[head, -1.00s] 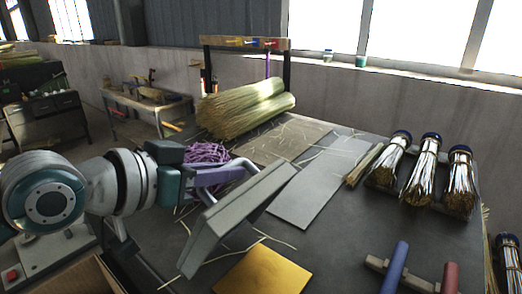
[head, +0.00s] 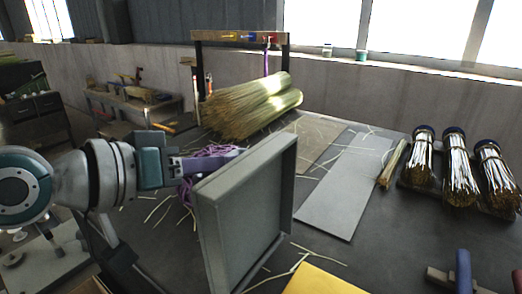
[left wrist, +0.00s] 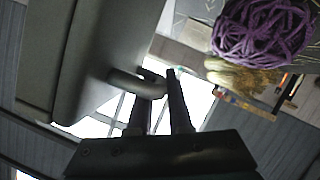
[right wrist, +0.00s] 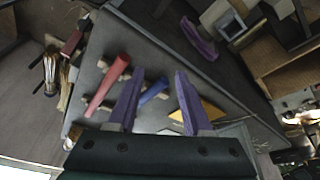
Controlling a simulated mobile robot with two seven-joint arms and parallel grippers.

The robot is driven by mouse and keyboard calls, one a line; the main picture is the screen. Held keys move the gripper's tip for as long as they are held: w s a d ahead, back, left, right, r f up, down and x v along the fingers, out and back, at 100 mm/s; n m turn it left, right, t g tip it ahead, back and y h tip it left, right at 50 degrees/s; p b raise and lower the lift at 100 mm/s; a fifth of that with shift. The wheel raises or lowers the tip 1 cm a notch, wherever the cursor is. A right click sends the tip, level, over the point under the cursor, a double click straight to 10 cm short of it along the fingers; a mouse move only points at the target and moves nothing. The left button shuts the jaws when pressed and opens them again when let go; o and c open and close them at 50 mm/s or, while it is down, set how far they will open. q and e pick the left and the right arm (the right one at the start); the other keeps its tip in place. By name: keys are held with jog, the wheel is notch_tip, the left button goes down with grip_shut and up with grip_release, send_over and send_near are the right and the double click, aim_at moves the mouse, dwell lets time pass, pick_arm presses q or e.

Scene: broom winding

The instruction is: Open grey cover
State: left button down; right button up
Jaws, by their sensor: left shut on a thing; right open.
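The grey cover (head: 246,210) is a shallow box-shaped lid standing nearly upright on its edge at the left of the dark table, its open inner side facing right. My left gripper (head: 208,165) is at its left outer side. What lies directly behind the cover is hidden.
Purple cord (head: 205,158) and straw bundles (head: 248,105) lie behind the cover. A grey plate (head: 345,185) lies in the middle, and a yellow sheet (head: 320,280) in front. Several bound brooms (head: 458,170) lie at the right. Blue (right wrist: 154,92) and red (right wrist: 107,84) handles are near my right gripper.

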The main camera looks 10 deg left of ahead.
pick_arm(q)
jog(key=shift+f, duration=0.1)
jog(key=c, duration=1.1)
grip_release()
jog(key=shift+s, duration=0.1)
jog(key=b+v, duration=0.2)
jog(key=v, duration=0.7)
jog(key=shift+s+a+r, duration=0.2)
jog(key=shift+s+r, duration=0.05)
jog(key=shift+s, duration=0.1)
